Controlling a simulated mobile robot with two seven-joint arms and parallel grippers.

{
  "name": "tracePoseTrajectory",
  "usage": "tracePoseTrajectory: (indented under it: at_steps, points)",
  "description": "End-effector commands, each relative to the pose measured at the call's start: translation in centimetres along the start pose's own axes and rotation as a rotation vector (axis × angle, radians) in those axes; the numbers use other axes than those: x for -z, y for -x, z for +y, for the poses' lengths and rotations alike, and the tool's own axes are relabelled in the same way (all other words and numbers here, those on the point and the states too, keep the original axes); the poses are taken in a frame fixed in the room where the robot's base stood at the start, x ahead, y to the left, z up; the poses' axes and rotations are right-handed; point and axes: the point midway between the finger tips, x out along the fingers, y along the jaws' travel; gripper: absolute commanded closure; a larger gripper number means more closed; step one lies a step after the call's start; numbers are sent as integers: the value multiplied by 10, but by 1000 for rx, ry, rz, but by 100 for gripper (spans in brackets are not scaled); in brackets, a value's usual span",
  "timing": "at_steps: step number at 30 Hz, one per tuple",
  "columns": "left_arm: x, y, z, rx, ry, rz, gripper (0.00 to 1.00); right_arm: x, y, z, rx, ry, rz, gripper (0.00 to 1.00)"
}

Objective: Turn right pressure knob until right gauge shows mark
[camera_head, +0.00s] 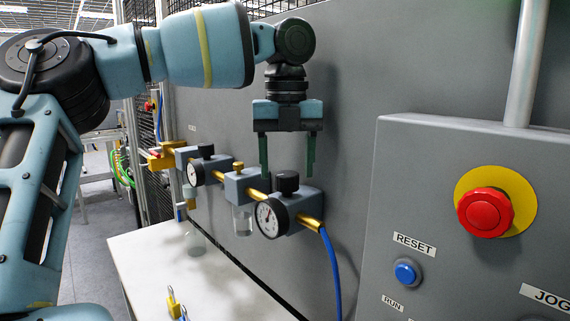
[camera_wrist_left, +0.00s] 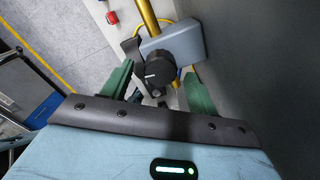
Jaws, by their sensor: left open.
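The right pressure knob (camera_head: 288,182) is black and sits on top of the right grey regulator block. The right gauge (camera_head: 271,218), with a white dial and black rim, faces out from that block's front; its needle and mark are too small to read surely. My left gripper (camera_head: 287,168) points down above the knob, its two green fingers apart, one to each side of it. In the left wrist view the black knob (camera_wrist_left: 160,70) shows between the open fingers (camera_wrist_left: 158,78), with gaps beside it. The dial's face cannot be read there. My right gripper is not in view.
A left gauge (camera_head: 195,172) and left knob (camera_head: 206,151) sit farther along the brass pipe. A blue hose (camera_head: 331,270) hangs from the right end. A control box (camera_head: 450,150) with a red emergency button (camera_head: 485,212) juts out at right. A white table (camera_head: 180,270) stands below.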

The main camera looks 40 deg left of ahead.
Motion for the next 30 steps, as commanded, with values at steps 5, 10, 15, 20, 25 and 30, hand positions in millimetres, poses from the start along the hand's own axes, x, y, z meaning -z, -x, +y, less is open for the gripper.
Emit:
tracePoseTrajectory:
  at_steps: [5, 10, 15, 20, 25, 30]
  points:
    - [0, -8, 0, -1, 0, 0, 41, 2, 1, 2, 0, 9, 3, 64]
    - [0, -9, 0, -1, 1, 0, 41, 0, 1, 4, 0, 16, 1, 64]
    - [0, -8, 0, -1, 1, 0, 55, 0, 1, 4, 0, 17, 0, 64]
    - [0, -8, 0, -1, 1, 0, 76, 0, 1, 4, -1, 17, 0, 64]
    - [0, -8, 0, -1, 2, 0, 85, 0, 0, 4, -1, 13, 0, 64]
    - [0, -8, 0, -1, 27, 0, 85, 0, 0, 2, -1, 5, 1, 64]
